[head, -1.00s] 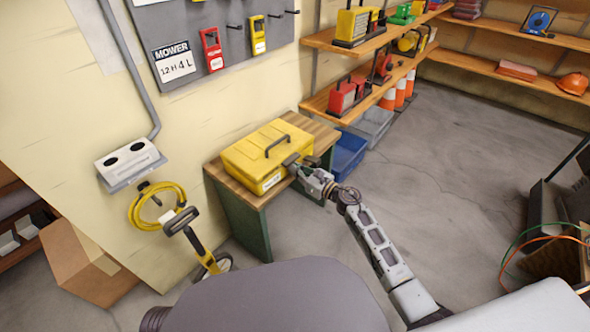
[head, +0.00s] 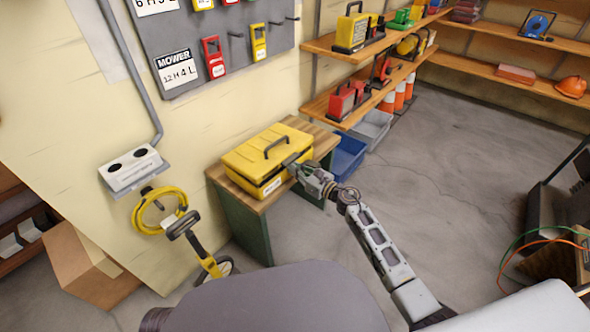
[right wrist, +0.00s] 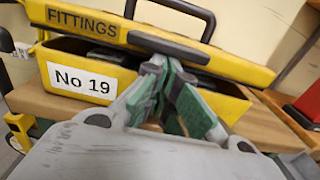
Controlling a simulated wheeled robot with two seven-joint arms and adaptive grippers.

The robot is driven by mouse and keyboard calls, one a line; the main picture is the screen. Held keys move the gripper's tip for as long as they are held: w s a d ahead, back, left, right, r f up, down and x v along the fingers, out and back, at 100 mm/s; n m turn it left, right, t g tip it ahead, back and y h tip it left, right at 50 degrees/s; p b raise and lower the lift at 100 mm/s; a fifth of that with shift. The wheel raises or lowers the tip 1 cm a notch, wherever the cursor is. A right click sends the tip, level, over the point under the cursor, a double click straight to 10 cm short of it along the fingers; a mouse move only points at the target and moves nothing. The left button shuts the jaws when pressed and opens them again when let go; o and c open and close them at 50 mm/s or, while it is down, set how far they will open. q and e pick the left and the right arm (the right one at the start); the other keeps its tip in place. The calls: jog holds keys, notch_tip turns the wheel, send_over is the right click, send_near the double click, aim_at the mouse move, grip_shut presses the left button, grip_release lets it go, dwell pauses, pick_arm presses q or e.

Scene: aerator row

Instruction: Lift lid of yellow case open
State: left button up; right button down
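The yellow case (head: 256,188) stands on a small wooden-topped bench, with a label reading "No 19" in the right wrist view (right wrist: 68,99). Its yellow lid (head: 249,155), marked "FITTINGS" in the right wrist view (right wrist: 230,66), is raised a little at the front, and a dark gap shows beneath it. A dark handle (head: 276,142) sits on top of the lid. My right gripper (head: 288,164) is at the lid's front edge. In the right wrist view its green-padded fingertips (right wrist: 164,66) come close together at the dark front lip, which they partly hide. My left gripper is not in view.
The bench top (head: 325,139) has a narrow free strip beside the case. A blue bin (head: 347,157) and a grey bin (head: 371,129) stand behind it. Shelves with tools are at the back right. The pegboard wall is behind the case. Open floor lies to the right.

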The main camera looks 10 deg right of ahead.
aim_at(292, 159)
notch_tip(292, 159, up, 2)
jog(key=shift+w+a+r+p, duration=0.1)
jog(key=shift+r+p, duration=0.1)
jog(key=shift+p, duration=0.55)
jog(key=shift+w+a+r+p, duration=0.2)
jog(key=shift+r+p, duration=0.3)
jog(key=shift+r, duration=0.25)
jog(key=shift+w+a+r+p, duration=0.1)
jog(key=shift+w+r+p, duration=0.1)
jog(key=shift+r+p, duration=0.4)
jog(key=shift+r, duration=0.2)
jog(key=shift+w+a+r+p, duration=0.2)
jog(key=shift+r+p, duration=0.1)
jog(key=shift+r, duration=0.15)
jog(key=shift+w+a+r+p, duration=0.1)
jog(key=shift+w+r+p, duration=0.15)
jog(key=shift+r, duration=0.2)
jog(key=shift+w+a+r+p, duration=0.1)
jog(key=shift+w+r+p, duration=0.05)
jog(key=shift+r+p, duration=0.25)
jog(key=shift+r, duration=0.15)
